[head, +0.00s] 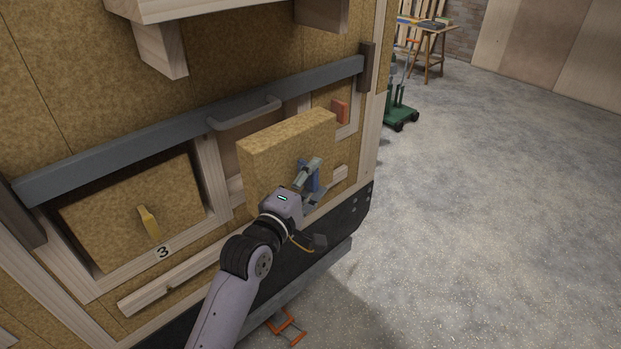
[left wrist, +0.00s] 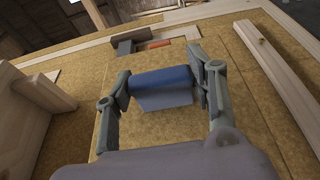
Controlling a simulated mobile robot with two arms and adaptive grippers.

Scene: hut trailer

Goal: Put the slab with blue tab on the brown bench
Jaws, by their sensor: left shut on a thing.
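The slab (head: 275,155) is a thick tan block of fibrous board with a blue tab (head: 313,176) on its face. It stands upright in front of the trailer wall, with part of a recess showing behind it; I cannot tell whether its hidden back still touches the wall. My left gripper (head: 310,180) is shut on the blue tab. In the left wrist view the tab (left wrist: 163,88) sits between both fingers and the slab (left wrist: 150,128) spreads out behind it. A brown wooden bench (head: 428,32) with items on it stands far off at the top right. My right gripper is out of view.
A grey bar (head: 130,142) with a handle (head: 245,112) crosses the wall above the slab. A panel with a yellow tab (head: 150,222), marked 3, is at left; a red tab (head: 339,110) is at right. A green cart (head: 400,112) stands beyond. Concrete floor (head: 490,190) is open at right.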

